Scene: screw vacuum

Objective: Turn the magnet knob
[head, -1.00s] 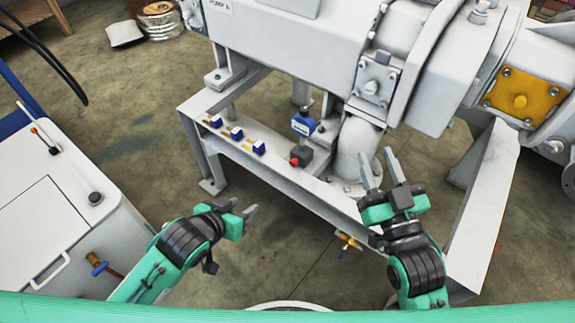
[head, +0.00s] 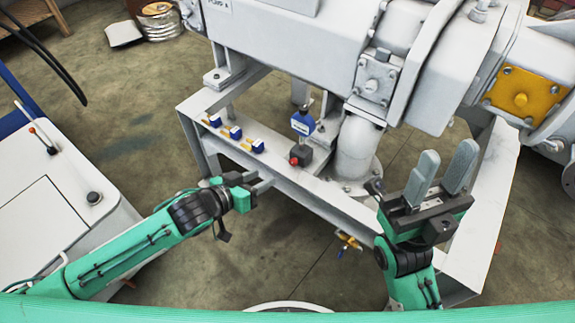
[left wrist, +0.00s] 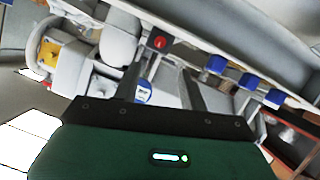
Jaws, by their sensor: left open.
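A red knob (head: 294,161) sits on a small dark block (head: 302,155) on the pale frame beam, with a blue round gauge (head: 303,122) just above it. The red knob also shows in the left wrist view (left wrist: 160,42), top centre, ahead of the fingers. My left gripper (head: 266,180) is open and empty. It is at the beam's near side, left of and a little below the knob in the head view, not touching it. My right gripper (head: 445,160) is open and empty, pointing up, to the right of the pipe elbow.
Several blue-handled valves (head: 235,132) line the beam (head: 325,192) left of the knob. A white pipe (head: 357,150) rises to its right, under the large pump body (head: 285,45). A brass valve (head: 347,241) hangs below the beam. A white cabinet (head: 45,200) stands at the left.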

